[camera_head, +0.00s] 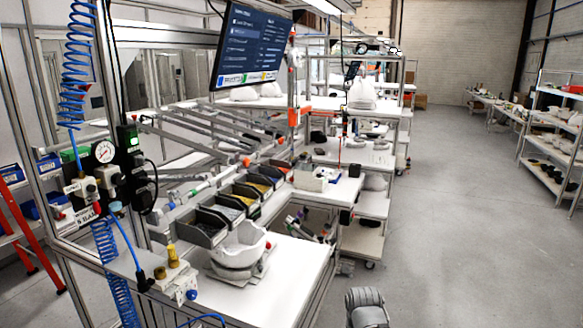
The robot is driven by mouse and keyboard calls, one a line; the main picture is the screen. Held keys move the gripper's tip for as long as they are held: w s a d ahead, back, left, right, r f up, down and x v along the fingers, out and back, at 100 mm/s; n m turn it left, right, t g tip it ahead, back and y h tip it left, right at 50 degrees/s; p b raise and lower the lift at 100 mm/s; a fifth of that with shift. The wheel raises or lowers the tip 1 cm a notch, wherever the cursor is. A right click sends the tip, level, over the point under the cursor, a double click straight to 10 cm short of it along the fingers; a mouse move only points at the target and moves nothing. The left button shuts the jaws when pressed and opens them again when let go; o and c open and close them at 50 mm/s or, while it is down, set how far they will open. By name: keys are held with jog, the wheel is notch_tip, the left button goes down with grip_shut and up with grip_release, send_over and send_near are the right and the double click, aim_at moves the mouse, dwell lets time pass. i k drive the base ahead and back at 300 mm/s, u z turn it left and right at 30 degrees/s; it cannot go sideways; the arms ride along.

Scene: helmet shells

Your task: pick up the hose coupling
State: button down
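A dark fitting (142,281) at the lower end of a thin blue hose (126,240) looks like the hose coupling. It is at the lower left, by the front left corner of the white workbench (275,300). Just right of it is a pale block with brass fittings (173,262) and a blue knob. I cannot tell whether the dark fitting is joined to this block. My gripper's fingers do not show. A grey rounded part at the bottom edge seems to be mine.
A white helmet shell (240,251) sits on the bench near grey bins (201,229). A pressure gauge (104,152) and coiled blue hose (105,265) hang on the left frame. A monitor (250,45) is above. The floor on the right (450,220) is clear.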

aim_at(141, 278)
jog(key=u, duration=1.35)
